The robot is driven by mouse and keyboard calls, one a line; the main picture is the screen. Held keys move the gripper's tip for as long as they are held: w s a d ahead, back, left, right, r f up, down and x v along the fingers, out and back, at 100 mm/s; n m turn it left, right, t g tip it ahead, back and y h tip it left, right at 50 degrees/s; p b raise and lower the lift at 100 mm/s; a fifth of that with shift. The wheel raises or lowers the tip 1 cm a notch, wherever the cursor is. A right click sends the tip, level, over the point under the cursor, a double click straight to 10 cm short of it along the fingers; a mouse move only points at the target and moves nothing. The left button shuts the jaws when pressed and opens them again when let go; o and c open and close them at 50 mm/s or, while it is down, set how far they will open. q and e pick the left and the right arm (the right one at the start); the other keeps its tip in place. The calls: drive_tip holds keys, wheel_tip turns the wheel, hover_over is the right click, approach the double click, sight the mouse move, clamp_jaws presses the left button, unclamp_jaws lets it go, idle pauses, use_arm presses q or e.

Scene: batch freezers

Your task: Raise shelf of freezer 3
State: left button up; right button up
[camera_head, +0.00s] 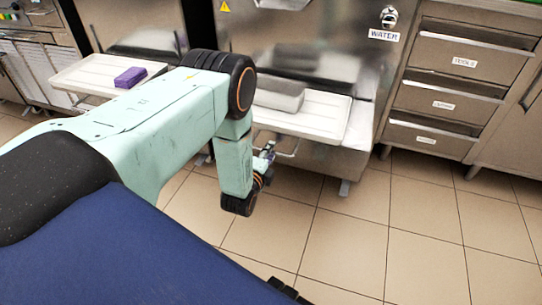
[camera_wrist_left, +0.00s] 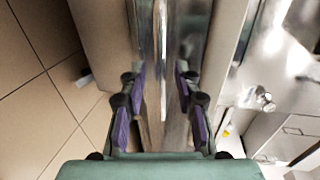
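My left gripper (camera_head: 266,158) is low beside that shelf's near left edge, partly hidden by my own arm. In the left wrist view my left gripper (camera_wrist_left: 160,112) has its purple-padded fingers apart. A shiny metal strip (camera_wrist_left: 163,55) runs between them in the picture; I cannot tell whether they touch it. No freezer number is readable. My right gripper is not in view.
A second white shelf (camera_head: 85,76) with a purple block (camera_head: 130,77) stands at the left. Steel drawers (camera_head: 450,95) stand at the right, near a WATER label (camera_head: 384,35) and a knob. The tiled floor (camera_head: 400,235) in front is clear.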

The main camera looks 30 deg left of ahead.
use_arm(q)
drive_tip(key=shift+w, duration=0.55)
clamp_jaws()
drive_tip(key=shift+f, duration=0.1)
idle(0.4)
